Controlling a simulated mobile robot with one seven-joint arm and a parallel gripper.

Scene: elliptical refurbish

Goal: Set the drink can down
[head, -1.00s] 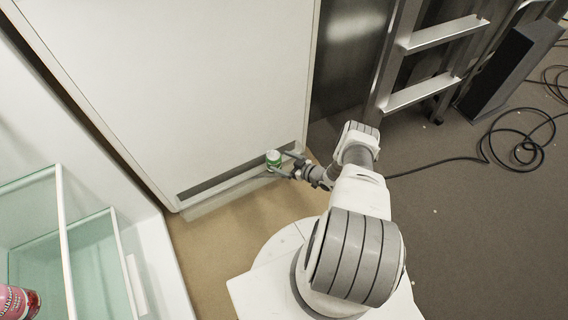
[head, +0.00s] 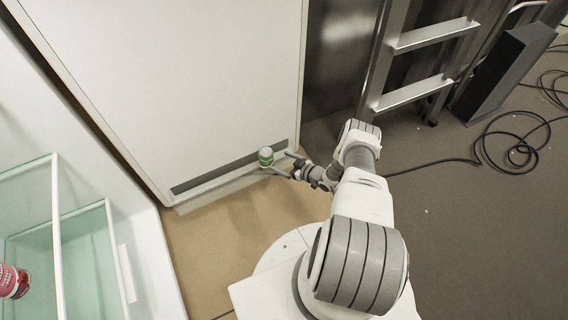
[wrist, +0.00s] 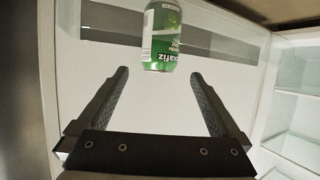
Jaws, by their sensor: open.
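The drink can (head: 265,156) is green and white and stands upright by the lower edge of a large white panel. What bears its base is hard to tell. My gripper (head: 281,162) is open just to the right of the can. In the wrist view the can (wrist: 162,40) is beyond the fingertips of my gripper (wrist: 159,74), with a gap and no finger touching it.
The white panel (head: 180,80) with a grey strip (head: 225,168) rises behind the can. Glass-fronted shelving (head: 85,250) with a pink-red can (head: 12,281) is at left. A ladder (head: 415,90) and black cable (head: 500,150) lie right. Tan floor (head: 200,245) is open in front.

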